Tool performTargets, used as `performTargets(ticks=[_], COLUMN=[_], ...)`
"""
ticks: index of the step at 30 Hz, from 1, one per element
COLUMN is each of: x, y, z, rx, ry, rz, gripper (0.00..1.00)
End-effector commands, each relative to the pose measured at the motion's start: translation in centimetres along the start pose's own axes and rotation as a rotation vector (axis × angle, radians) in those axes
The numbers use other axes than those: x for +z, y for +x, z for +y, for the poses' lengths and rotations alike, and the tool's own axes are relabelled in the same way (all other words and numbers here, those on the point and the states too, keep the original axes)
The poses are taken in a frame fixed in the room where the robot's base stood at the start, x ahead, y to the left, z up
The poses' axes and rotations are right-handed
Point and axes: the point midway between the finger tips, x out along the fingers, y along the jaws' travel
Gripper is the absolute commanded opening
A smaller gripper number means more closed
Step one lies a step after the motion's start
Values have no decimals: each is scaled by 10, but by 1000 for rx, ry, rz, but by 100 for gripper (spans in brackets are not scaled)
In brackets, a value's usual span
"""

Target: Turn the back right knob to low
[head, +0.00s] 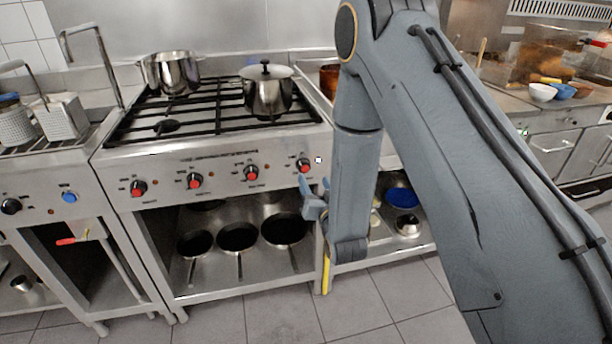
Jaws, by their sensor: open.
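The gas stove (220,155) stands left of my arm, with several black-and-red knobs in a row on its front panel. The rightmost knob (304,165) is close to my gripper; the knob (251,173) to its left is clear of it. The labels are too small to read, so I cannot tell which knob belongs to the back right burner. My gripper (314,188) is open and empty, just below and right of the rightmost knob, seemingly apart from it. The knob settings cannot be read clearly.
A lidded pot (267,97) stands on the right of the cooktop and an open pot (171,75) at the back left. Several pans lie on the shelf below. A fryer (45,165) adjoins on the left. Bowls (542,92) stand on the right counter.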

Motion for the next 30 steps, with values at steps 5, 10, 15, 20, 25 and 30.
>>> performTargets(ticks=[5,10,15,20,25,30], x=[6,3,2,0,0,0], y=[1,17,43,64,76,78], z=[-7,-8,-9,-9,-9,-9], rx=[-29,-31,-31,-31,-30,-30], ry=[11,12,11,11,11,11], rz=[59,65,63,63,62,61], gripper=[51,51,51,51,51,51])
